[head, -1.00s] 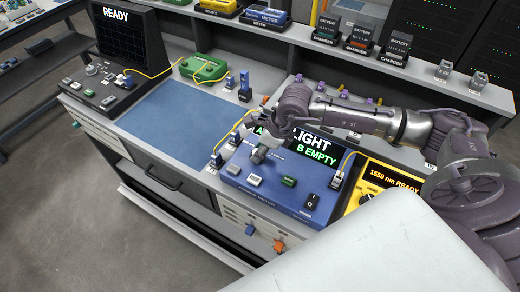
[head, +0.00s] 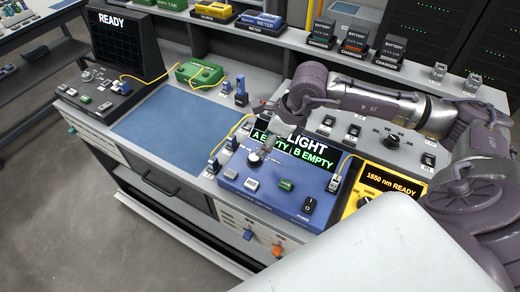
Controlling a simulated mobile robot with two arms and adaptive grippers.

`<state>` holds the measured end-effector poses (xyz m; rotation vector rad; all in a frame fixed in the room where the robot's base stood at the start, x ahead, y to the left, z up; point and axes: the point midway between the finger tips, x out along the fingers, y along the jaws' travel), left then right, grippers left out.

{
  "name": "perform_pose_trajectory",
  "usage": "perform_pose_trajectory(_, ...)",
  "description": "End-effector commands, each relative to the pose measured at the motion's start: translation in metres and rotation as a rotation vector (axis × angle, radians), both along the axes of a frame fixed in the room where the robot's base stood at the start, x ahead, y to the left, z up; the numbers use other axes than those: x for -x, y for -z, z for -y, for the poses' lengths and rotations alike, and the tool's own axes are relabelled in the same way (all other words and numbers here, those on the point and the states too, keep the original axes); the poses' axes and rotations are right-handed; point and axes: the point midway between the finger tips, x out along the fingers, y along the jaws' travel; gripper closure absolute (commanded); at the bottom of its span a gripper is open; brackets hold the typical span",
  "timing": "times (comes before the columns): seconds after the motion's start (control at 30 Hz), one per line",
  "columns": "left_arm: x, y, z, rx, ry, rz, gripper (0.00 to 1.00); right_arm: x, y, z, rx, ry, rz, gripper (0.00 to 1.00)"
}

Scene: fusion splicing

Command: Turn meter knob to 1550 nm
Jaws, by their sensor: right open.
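The blue meter (head: 271,198) sits on the bench, with a display (head: 304,152) reading "LIGHT", "A EMPTY" and "B EMPTY". Its round knob (head: 254,159) is on the left of its top face; its exact pointer setting is too small to read. My right gripper (head: 265,146) reaches in from the right, over the meter, with its tips just above and beside the knob. It is open and holds nothing visible; whether it touches the knob is hard to tell. My left gripper is not in view.
A yellow source (head: 376,185) reading "1550 nm READY" stands right of the meter. Left of it are a blue mat (head: 170,133), a black splicer (head: 105,85) reading "READY" and a green case (head: 201,74). Yellow fibre leads run beside the meter. Chargers with batteries line the back shelf.

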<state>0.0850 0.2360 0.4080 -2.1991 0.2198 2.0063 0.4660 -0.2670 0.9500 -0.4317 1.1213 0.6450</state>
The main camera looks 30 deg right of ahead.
Motion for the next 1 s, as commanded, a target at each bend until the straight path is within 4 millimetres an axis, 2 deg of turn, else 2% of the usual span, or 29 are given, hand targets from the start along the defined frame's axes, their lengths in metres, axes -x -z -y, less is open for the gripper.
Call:
perform_pose_trajectory(0.1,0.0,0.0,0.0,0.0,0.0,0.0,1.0,0.006,-0.021,0.006,0.002,0.0,0.003,0.38)
perform_pose_trajectory(0.3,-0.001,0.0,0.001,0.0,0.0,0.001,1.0,0.012,-0.039,0.011,0.001,0.0,0.001,0.38)
perform_pose_trajectory(1.0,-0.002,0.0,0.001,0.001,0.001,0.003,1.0,0.013,-0.042,0.012,-0.001,0.0,-0.001,0.38)
